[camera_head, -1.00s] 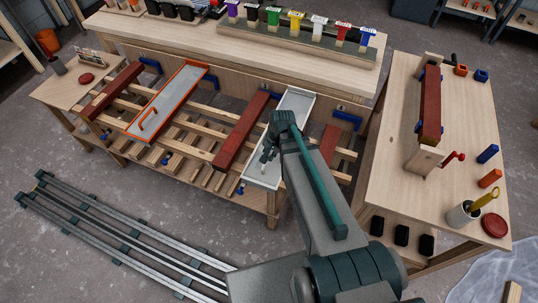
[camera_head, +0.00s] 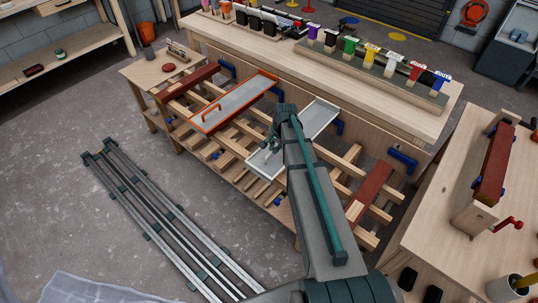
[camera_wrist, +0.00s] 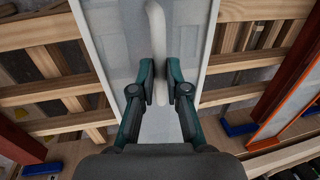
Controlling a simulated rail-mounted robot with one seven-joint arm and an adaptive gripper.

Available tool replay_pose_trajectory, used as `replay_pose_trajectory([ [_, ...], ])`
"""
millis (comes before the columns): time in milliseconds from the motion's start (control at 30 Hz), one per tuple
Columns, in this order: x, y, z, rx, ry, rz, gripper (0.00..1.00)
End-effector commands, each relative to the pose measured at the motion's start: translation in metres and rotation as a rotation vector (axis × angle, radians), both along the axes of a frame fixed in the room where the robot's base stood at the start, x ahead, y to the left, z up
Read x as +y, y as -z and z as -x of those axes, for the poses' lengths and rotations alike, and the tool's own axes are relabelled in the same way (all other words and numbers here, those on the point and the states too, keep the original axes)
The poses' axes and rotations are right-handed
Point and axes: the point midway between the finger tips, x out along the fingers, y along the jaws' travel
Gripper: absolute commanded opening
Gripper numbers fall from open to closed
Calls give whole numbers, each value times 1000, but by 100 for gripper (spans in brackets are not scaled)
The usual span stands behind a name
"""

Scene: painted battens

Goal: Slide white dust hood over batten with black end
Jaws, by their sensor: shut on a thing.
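The white dust hood (camera_head: 318,120) is a long pale tray-like cover with a white bar handle. My gripper (camera_head: 272,146) is shut on the handle (camera_wrist: 158,45); the fingers show in the wrist view (camera_wrist: 160,84). The hood is above the slatted rack. In the wrist view a dark red batten (camera_wrist: 283,72) shows beside the hood, between it and the orange-edged hood. Another red batten (camera_head: 370,188) lies to the right of the hood, and one (camera_head: 192,80) at far left. I cannot make out a black end on any.
The orange-edged hood (camera_head: 235,102) lies to the left on the slatted rack (camera_head: 345,160). Blue clamps (camera_head: 403,161) line the bench's front. A side table (camera_head: 440,210) at right carries a clamped red batten (camera_head: 495,165). Metal rails (camera_head: 170,225) run along the floor.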

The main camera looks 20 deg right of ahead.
Motion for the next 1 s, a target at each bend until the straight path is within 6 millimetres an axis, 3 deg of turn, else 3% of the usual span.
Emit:
replay_pose_trajectory([
  [367, 0, -1, -6, -9, 6, -6, 0],
  [400, 0, -1, -6, -10, 6, -7, 19],
  [533, 0, -1, -5, -9, 6, -5, 39],
  [833, -1, -1, -3, -5, 5, -3, 39],
  [1000, -2, -12, -1, -7, 5, -3, 39],
])
